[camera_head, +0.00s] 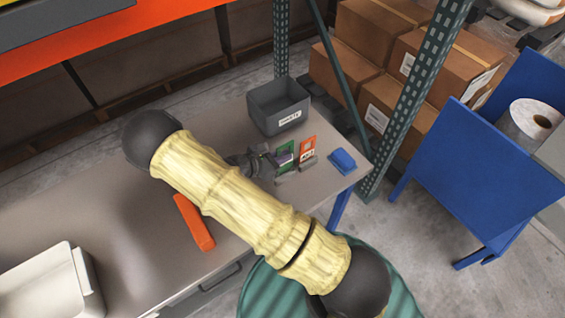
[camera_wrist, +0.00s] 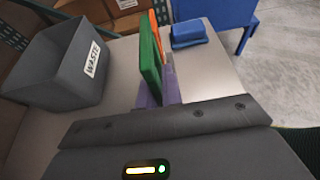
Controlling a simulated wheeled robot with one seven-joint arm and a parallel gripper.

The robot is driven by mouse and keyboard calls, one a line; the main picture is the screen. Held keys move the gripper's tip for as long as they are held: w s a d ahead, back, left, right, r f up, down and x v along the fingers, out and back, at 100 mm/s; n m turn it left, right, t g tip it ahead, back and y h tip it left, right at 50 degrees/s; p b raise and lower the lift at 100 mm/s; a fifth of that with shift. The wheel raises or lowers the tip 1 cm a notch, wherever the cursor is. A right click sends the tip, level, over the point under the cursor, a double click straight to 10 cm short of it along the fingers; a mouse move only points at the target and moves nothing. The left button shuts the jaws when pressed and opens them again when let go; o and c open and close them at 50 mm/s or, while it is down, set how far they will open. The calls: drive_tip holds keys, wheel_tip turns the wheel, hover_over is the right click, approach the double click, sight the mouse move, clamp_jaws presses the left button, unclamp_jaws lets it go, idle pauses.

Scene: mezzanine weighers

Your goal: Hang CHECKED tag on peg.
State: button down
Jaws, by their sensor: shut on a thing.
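My gripper (camera_head: 272,160) is over the bench, shut on a green tag (camera_head: 286,152) that stands upright. In the wrist view the green tag (camera_wrist: 150,60) is seen nearly edge-on, with purple pieces (camera_wrist: 155,96) at its lower end by the jaws. I cannot read its lettering, so I cannot confirm that it is the CHECKED tag. An orange tag (camera_head: 307,148) stands just right of it in a grey holder (camera_head: 307,164); the orange tag (camera_wrist: 162,22) also shows behind the green one in the wrist view. I cannot tell whether the green tag touches its holder. No peg can be made out.
A grey WASTE bin (camera_head: 278,106) stands behind my gripper. A blue block (camera_head: 343,160) lies near the bench's right corner. An orange-red object (camera_head: 194,222) and a white tray (camera_head: 50,288) are on the left. A green rack post (camera_head: 418,90) rises beyond the corner.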

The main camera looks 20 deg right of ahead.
drive_tip(key=shift+f+p, duration=0.5)
drive_tip(key=shift+f, duration=1.35)
drive_tip(key=c, duration=1.6)
unclamp_jaws()
drive_tip(key=shift+f, duration=0.1)
drive_tip(key=shift+o, duration=0.2)
drive_tip(key=shift+f, duration=0.2)
drive_tip(key=b+v, duration=0.4)
drive_tip(key=v, duration=1.3)
drive_tip(key=shift+s+r+b, duration=0.15)
drive_tip(key=shift+r+b, duration=0.15)
drive_tip(key=shift+r, duration=0.2)
